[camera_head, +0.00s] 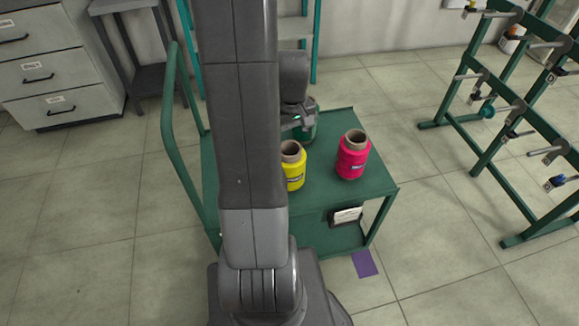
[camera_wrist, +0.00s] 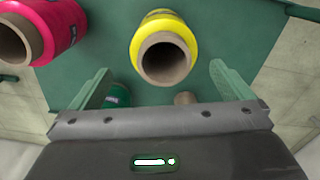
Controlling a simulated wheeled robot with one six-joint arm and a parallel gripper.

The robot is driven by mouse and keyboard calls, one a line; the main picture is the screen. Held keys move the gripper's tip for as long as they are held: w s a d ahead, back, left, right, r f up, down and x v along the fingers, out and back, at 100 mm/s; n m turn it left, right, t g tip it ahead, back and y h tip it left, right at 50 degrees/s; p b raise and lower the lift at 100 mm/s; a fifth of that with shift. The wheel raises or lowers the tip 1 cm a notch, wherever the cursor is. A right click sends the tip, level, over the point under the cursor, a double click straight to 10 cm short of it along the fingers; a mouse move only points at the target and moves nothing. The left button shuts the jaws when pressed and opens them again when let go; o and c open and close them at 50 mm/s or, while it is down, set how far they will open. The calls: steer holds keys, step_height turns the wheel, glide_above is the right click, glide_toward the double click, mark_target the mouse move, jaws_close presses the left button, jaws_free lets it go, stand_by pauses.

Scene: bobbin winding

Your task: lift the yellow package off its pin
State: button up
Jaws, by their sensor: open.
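The yellow package (camera_head: 294,178) is a thread cone on a brown tube, standing upright on the green cart (camera_head: 330,190). In the wrist view the yellow package (camera_wrist: 165,25) is seen from above, its hollow brown tube facing the camera. Its pin is hidden. My gripper (camera_head: 297,122) is just behind and above the yellow package in the head view. In the wrist view my gripper (camera_wrist: 160,70) is open, its two green fingers spread wide, with nothing between them. The yellow package is ahead of the fingertips, apart from them.
A pink package (camera_head: 352,158) stands right of the yellow one. A green package (camera_head: 309,130) is partly hidden behind my gripper. A green rack with pegs (camera_head: 500,110) stands at the right. Drawers (camera_head: 50,75) are at the left. The cart has a handle (camera_head: 175,130).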

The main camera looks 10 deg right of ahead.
mark_target(293, 155)
steer(key=f, duration=0.8)
steer(key=shift+a+f+b, duration=0.25)
steer(key=shift+f+b, duration=0.1)
steer(key=shift+b, duration=0.05)
steer(key=c, duration=1)
